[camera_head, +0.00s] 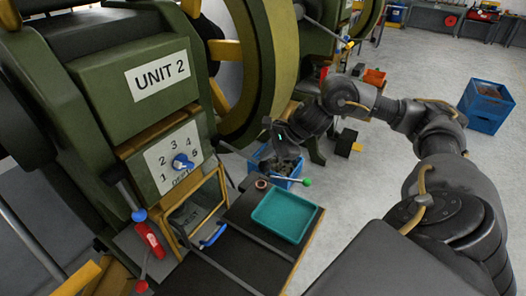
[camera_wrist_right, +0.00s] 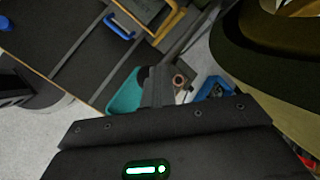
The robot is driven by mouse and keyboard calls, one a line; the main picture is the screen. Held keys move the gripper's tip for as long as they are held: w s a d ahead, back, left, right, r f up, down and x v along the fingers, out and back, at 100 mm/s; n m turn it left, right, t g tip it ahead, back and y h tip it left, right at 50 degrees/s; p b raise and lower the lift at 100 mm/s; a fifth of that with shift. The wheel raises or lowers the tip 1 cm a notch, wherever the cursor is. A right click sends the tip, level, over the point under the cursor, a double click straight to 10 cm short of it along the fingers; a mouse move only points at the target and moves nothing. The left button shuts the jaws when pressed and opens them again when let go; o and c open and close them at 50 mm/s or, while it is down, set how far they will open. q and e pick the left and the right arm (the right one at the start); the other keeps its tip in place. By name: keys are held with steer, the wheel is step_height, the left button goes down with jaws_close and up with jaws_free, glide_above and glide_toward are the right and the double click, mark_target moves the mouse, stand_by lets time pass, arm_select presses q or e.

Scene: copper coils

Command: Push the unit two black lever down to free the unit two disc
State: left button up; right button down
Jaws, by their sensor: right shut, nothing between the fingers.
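The green unit two machine (camera_head: 130,110) fills the left of the head view, with a "UNIT 2" sign. A dark rod (camera_head: 240,155) runs from its side to a green ball end (camera_head: 307,181); a dark rod also shows in the right wrist view (camera_wrist_right: 195,35). I cannot tell which part is the black lever. A small copper ring (camera_head: 261,184) lies near the tray and also shows in the wrist view (camera_wrist_right: 179,81); I cannot make out a disc for certain. My right gripper (camera_head: 270,150) is shut and empty, above the ring area near the rod. My left gripper is out of view.
A teal tray (camera_head: 285,238) sits on the dark bench beside the machine. A blue bin (camera_head: 283,169) stands behind it. A blue-knobbed lever (camera_head: 138,215) and red handle (camera_head: 149,240) are at the lower left.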

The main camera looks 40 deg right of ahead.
steer(key=shift+r, duration=0.1)
stand_by(0.6)
steer(key=shift+w+r+p, duration=0.2)
steer(key=shift+r+p, duration=0.8)
steer(key=shift+r, duration=0.25)
steer(key=shift+w+r+p, duration=0.15)
steer(key=shift+r+p, duration=0.8)
steer(key=shift+r, duration=0.25)
steer(key=r+p, duration=0.2)
steer(key=r, duration=0.1)
steer(key=r+p, duration=0.1)
steer(key=r, duration=0.1)
steer(key=shift+w+a+p, duration=0.15)
steer(key=shift+w+p, duration=0.2)
